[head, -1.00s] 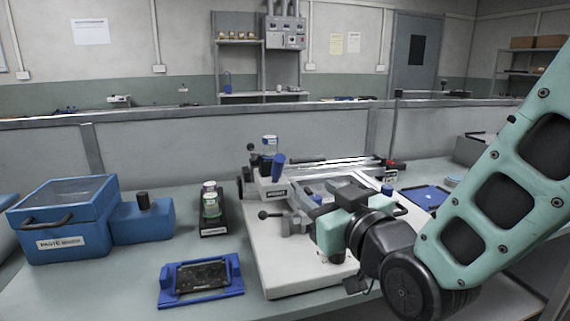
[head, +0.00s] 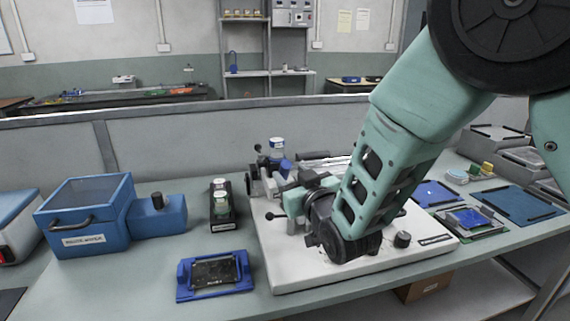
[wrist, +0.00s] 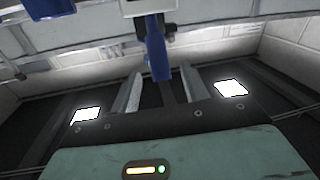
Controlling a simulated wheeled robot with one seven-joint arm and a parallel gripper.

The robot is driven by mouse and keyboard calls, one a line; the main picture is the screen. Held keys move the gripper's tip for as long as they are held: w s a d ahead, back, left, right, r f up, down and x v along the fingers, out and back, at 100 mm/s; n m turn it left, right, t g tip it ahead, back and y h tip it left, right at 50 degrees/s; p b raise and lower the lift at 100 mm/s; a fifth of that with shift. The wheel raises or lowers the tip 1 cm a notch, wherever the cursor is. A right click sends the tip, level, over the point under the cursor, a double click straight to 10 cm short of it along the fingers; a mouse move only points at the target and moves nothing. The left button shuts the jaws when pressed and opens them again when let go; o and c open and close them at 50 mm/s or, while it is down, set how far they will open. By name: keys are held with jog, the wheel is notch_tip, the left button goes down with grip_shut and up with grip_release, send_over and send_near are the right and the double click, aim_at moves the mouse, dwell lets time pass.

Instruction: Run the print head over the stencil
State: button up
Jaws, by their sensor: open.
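The stencil printer's white base (head: 300,277) lies on the bench, with the print head (head: 262,178) at its back left. A blue handle (head: 287,167) stands on the print head; in the wrist view the blue handle (wrist: 158,48) hangs between and just beyond my fingertips. My gripper (wrist: 160,82) is open, a finger on each side of the handle's line, with no clear contact. In the head view my gripper (head: 298,188) is beside the print head, partly covered by my wrist. The stencil is hidden behind my arm.
A blue lidded box (head: 85,215), a jar rack (head: 222,207) and a blue fixture with a dark board (head: 214,276) stand left of the printer. A blue-topped tray (head: 515,204) and a framed board (head: 470,220) lie right. A knob (head: 402,240) rises from the base.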

aim_at(288, 171)
jog(key=shift+p+x, duration=0.3)
jog(key=shift+x, duration=1.8)
jog(key=shift+c, duration=0.4)
grip_shut()
jog(key=w+d+b, duration=0.2)
jog(key=w+d, duration=0.1)
jog(key=d, duration=0.8)
jog(key=w+d+b, duration=0.2)
jog(key=w+d, duration=0.1)
jog(key=d, duration=0.8)
jog(key=w+d+b, duration=0.3)
jog(key=d, duration=0.8)
jog(key=shift+w, duration=0.25)
jog(key=shift+d+r, duration=0.1)
jog(key=shift+d, duration=0.1)
jog(key=shift+o, duration=0.4)
grip_release()
